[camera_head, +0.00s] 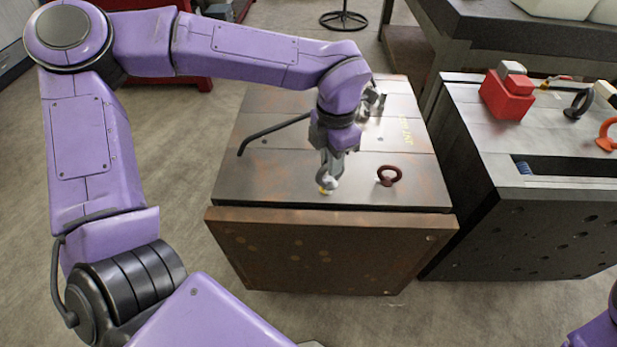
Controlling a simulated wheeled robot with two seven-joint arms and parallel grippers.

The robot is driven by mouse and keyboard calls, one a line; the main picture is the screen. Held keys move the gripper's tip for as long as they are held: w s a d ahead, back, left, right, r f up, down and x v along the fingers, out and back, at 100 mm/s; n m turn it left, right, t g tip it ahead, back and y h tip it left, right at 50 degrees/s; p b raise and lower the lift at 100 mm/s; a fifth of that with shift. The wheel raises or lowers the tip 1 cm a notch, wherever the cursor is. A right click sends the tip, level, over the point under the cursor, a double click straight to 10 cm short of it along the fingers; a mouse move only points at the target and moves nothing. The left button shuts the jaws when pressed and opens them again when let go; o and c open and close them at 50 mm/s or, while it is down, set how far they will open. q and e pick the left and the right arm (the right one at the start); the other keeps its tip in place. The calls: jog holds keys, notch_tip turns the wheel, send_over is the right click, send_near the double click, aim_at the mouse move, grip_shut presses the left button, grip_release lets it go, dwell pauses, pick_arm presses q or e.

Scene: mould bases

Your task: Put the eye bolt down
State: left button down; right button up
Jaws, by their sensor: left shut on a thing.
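My left gripper (327,182) is shut just above the front part of the brown mould base's top (270,183), pointing down. A small yellow bit (324,191) shows at its fingertips, the visible part of the eye bolt it holds. The fingers hide most of this bolt, and I cannot tell whether it touches the top. A dark red eye bolt (389,176) stands on the same top, to the right of the gripper and apart from it. My right gripper is out of view.
A black bent bar (270,132) lies on the top at left. A dark mould base (470,130) stands to the right, bearing a red block (507,94), a black eye bolt (578,103) and an orange eye bolt (608,135). The brown top's front left is clear.

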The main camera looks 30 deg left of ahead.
pick_arm(q)
jog(key=n, duration=0.5)
jog(key=s+n, duration=0.1)
jog(key=n, duration=0.1)
jog(key=shift+a+r+b, duration=0.1)
jog(key=shift+r+b, duration=0.2)
jog(key=shift+b, duration=0.05)
jog(key=n, duration=0.5)
jog(key=s+n, duration=0.1)
jog(key=n, duration=0.1)
jog(key=shift+s+a+r+n+b, duration=0.1)
jog(key=shift+r+n+b, duration=0.2)
jog(key=shift+b, duration=0.1)
jog(key=w+a+f+n+p, duration=0.4)
jog(key=w+a+f+n, duration=0.4)
jog(key=f+n, duration=0.3)
jog(key=a+n, duration=0.1)
jog(key=n, duration=0.3)
jog(key=shift+w+a+f, duration=0.2)
jog(key=shift+a+f, duration=0.15)
jog(key=shift+f, duration=0.05)
